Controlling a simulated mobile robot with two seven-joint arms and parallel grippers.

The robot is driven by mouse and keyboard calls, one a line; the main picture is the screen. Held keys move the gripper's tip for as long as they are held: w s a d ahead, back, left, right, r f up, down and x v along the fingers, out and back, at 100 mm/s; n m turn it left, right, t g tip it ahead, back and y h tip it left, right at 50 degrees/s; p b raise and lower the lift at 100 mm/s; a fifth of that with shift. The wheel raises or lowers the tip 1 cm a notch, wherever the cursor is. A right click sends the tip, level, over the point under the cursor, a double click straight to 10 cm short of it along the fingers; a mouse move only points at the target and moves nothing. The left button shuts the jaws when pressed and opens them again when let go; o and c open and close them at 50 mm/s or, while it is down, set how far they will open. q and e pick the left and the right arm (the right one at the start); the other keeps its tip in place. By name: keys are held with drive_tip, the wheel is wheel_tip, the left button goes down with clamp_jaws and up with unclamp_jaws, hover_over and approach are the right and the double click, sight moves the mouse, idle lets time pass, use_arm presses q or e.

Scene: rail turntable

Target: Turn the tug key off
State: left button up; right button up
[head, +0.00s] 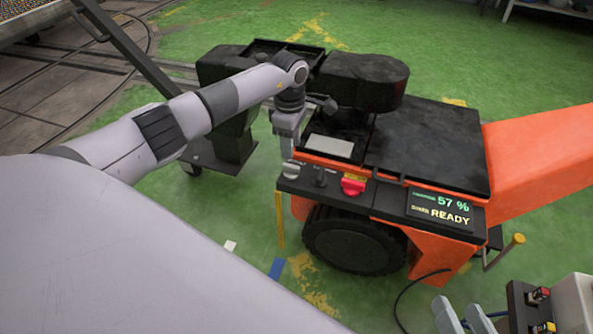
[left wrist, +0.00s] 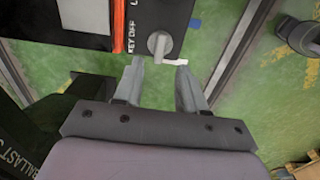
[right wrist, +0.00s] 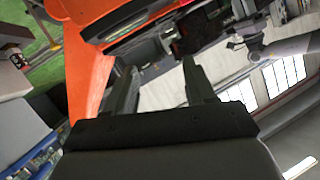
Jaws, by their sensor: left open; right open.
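The tug is an orange vehicle (head: 535,150) with a black control panel (head: 385,197) along its near side. The tug key (head: 291,170) is a grey knob at the panel's left end. In the left wrist view the key (left wrist: 158,44) stands beside the lettering KEY OFF; I cannot tell its exact turn position. My left gripper (head: 289,153) is open, pointing down close above the key. In its wrist view its fingertips (left wrist: 160,62) lie either side of the key's near end; contact is unclear. My right gripper (head: 461,303) is open and empty, low at the right.
A black lever (head: 320,177) and a red switch (head: 353,184) sit right of the key. A pale box with red and yellow buttons (head: 540,296) stands near my right gripper. Green floor (head: 215,225) is open left of the tug.

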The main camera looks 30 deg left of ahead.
sight(291, 165)
use_arm(q)
wheel_tip(291, 165, down, 6)
drive_tip(key=shift+f+b, duration=0.1)
drive_tip(key=shift+b, duration=1.05)
drive_tip(key=shift+f, duration=0.35)
use_arm(e)
drive_tip(key=shift+s+d+f+n+t+h, duration=0.15)
drive_tip(key=shift+d+n+t+h, duration=0.25)
drive_tip(key=shift+d, duration=0.55)
use_arm(q)
clamp_jaws()
